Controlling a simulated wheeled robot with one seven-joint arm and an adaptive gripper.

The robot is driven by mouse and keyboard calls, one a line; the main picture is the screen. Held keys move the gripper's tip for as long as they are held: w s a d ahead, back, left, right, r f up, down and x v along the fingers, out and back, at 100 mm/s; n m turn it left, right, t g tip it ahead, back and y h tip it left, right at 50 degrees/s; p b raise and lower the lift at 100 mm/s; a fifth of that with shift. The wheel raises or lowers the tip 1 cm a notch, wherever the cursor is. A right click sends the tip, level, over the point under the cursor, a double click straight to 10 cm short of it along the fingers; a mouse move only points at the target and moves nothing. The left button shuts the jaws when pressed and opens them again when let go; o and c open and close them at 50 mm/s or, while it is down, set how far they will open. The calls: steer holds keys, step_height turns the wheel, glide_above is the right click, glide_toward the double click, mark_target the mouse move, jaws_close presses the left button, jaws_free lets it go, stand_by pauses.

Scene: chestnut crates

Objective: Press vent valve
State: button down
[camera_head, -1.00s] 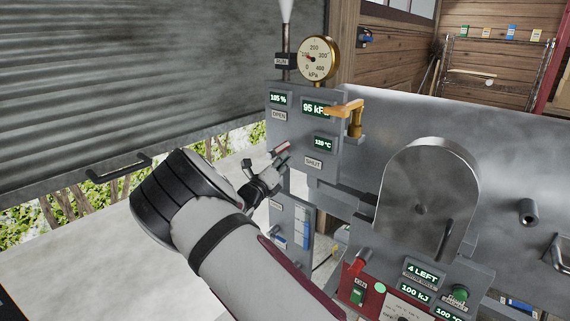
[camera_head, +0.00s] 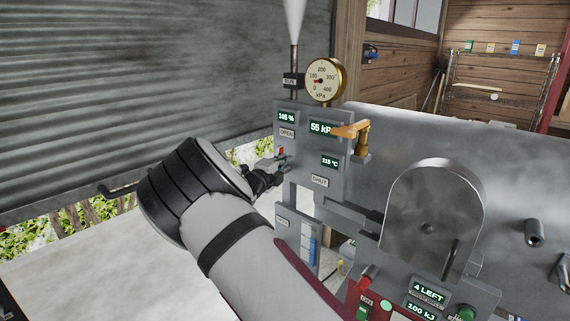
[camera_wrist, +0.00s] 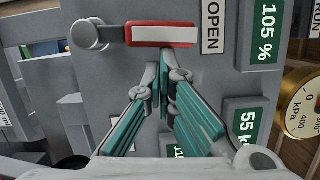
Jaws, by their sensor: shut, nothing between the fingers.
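The vent valve is a lever with a red and white handle (camera_wrist: 161,34) on a round grey pivot (camera_wrist: 88,34). In the wrist view it lies level, its free end beside the OPEN label (camera_wrist: 211,28). The red handle (camera_head: 281,151) shows small at the panel's left in the head view, below OPEN and above SHUT (camera_head: 320,181). My gripper (camera_wrist: 165,75) is shut and empty, its fingertips just below the handle; I cannot tell whether they touch it. In the head view my gripper (camera_head: 283,162) is at the panel's left edge.
The grey panel (camera_head: 300,145) shows 55 kPa. A dial gauge (camera_head: 325,80) and a white steam plume (camera_head: 296,15) rise above it. The grey machine (camera_head: 430,220) stands right; a shutter (camera_head: 150,90) is behind left.

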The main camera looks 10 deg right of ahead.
steer(key=shift+w+a+r, duration=0.1)
steer(key=shift+w+r, duration=0.05)
stand_by(0.7)
steer(key=s+a+p, duration=0.1)
steer(key=s+a, duration=0.3)
steer(key=s, duration=0.7)
steer(key=shift+p, duration=0.3)
